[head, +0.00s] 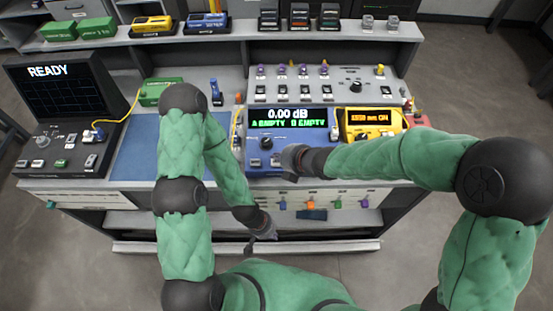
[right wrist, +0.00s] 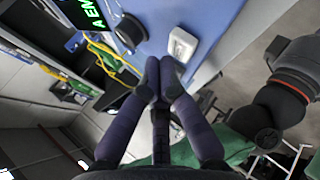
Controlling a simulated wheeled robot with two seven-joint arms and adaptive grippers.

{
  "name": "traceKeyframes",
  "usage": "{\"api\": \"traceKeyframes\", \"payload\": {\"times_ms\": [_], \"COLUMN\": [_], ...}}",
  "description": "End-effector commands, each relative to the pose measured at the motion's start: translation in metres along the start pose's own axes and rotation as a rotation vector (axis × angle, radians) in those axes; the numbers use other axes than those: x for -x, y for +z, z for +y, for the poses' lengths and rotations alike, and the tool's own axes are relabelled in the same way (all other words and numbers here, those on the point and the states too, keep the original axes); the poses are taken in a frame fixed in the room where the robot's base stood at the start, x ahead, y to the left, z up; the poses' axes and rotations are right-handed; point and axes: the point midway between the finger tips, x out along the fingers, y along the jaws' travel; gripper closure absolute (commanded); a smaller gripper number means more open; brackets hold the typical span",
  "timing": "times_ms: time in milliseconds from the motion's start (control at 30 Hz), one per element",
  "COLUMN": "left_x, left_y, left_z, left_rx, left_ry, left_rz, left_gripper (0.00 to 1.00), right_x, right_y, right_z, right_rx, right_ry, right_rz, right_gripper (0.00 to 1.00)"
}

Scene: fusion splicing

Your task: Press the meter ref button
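The blue meter (head: 257,152) stands on the bench and its screen reads 0.00 dB, A EMPTY, B EMPTY. A dark knob (head: 266,143) is on its front; the knob also shows in the right wrist view (right wrist: 130,30). A white button (right wrist: 183,44) sits on the blue face beside the knob. My right gripper (right wrist: 161,62) is shut and empty, its fingertips together just below the button; whether they touch it I cannot tell. In the head view the right gripper (head: 284,162) covers part of the meter's front. My left gripper (head: 250,245) hangs low before the bench; its opening is unclear.
A yellow device (head: 371,122) stands right of the meter. A blue mat (head: 147,150) lies left, with a black READY machine (head: 62,95) beyond it. A yellow cable (head: 120,117) runs from that machine. Small switches and plugs fill the panel behind.

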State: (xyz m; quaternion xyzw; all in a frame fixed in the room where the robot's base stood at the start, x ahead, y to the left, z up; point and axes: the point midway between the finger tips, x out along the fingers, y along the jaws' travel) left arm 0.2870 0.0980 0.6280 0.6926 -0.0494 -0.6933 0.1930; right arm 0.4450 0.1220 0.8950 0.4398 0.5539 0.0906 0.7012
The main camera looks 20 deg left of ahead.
Motion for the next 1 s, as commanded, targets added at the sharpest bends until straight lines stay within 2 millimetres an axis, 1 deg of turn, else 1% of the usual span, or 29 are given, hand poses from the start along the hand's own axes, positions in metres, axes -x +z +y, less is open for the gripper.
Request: {"api": "traceKeyframes", "payload": {"times_ms": [33,333,467,1000], "left_x": [0.003,0.002,0.005,0.045], "left_y": [0.0,0.0,0.0,0.002], "left_z": [0.001,0.001,0.002,0.016], "left_rx": [0.0,0.0,0.0,0.0], "left_ry": [0.0,0.0,0.0,0.0], "left_rz": [0.0,0.0,0.0,0.0], "left_gripper": [1.0,1.0,1.0,1.0], "right_x": [0.002,0.002,0.004,0.036], "right_y": [0.0,0.0,0.0,0.0], "right_z": [0.002,0.002,0.004,0.037], "right_rx": [0.001,0.001,0.001,0.001], "right_ry": [0.0,0.0,0.0,0.0], "right_rz": [0.0,0.0,0.0,0.0], "right_gripper": [1.0,1.0,1.0,1.0]}}
